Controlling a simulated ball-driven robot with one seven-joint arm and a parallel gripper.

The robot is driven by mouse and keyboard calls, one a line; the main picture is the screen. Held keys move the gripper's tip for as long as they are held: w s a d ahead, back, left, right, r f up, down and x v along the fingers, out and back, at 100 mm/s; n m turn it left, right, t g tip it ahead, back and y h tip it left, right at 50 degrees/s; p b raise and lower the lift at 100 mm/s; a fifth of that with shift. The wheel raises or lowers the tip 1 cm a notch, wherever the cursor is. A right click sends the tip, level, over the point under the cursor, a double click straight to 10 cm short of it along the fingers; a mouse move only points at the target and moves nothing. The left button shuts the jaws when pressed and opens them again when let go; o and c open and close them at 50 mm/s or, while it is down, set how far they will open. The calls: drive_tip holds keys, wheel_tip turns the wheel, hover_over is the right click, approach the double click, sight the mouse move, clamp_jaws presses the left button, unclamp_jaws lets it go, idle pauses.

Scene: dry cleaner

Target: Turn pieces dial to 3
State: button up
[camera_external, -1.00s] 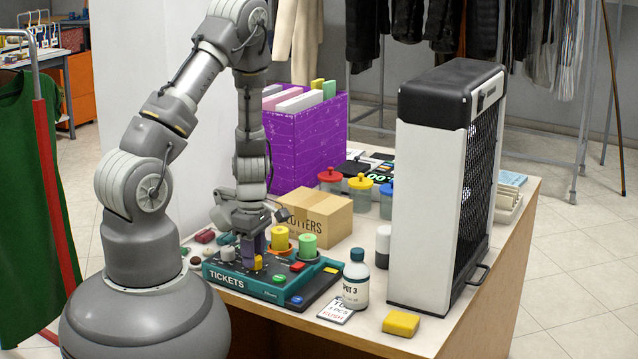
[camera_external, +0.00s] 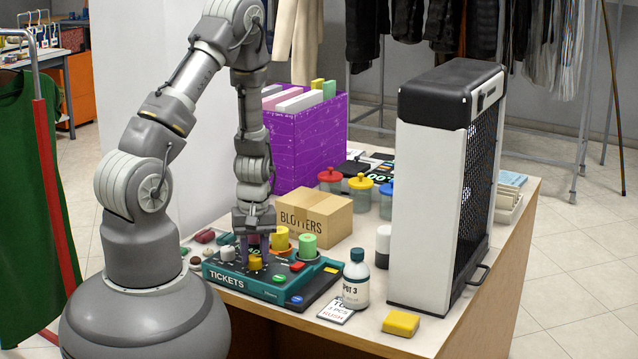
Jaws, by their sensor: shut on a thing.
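The dark ticket panel (camera_external: 318,285), with a teal front edge lettered TICKETS, lies on the table. It bears a yellow dial (camera_external: 255,263) near its left part, a taller yellow knob (camera_external: 281,239) and a green knob (camera_external: 307,247). My gripper (camera_external: 255,252) points down over the panel and is shut on the yellow dial. The dial's marks are too small to read, and the fingers partly hide its top. A card (camera_external: 336,311) showing "3 PCS RUSH" lies in front of the panel.
A white bottle (camera_external: 355,280) stands right of the panel, and a Blotters box (camera_external: 325,218) behind it. A tall black-and-white unit (camera_external: 425,215) stands further right. A yellow block (camera_external: 401,323) lies at the front edge. Small pieces (camera_external: 205,237) lie to the left.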

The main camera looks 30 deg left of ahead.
sight(257, 256)
drive_tip(key=m, duration=0.6)
drive_tip(key=shift+m, duration=0.3)
idle(0.4)
drive_tip(key=o, duration=1)
drive_tip(key=shift+o, duration=0.2)
drive_tip(key=r+p, duration=0.1)
drive_tip(key=r, duration=0.3)
drive_tip(key=r+p, duration=0.1)
drive_tip(key=r, duration=0.3)
drive_tip(key=shift+d, duration=0.2)
drive_tip(key=shift+f, duration=0.1)
drive_tip(key=shift+w, duration=0.1)
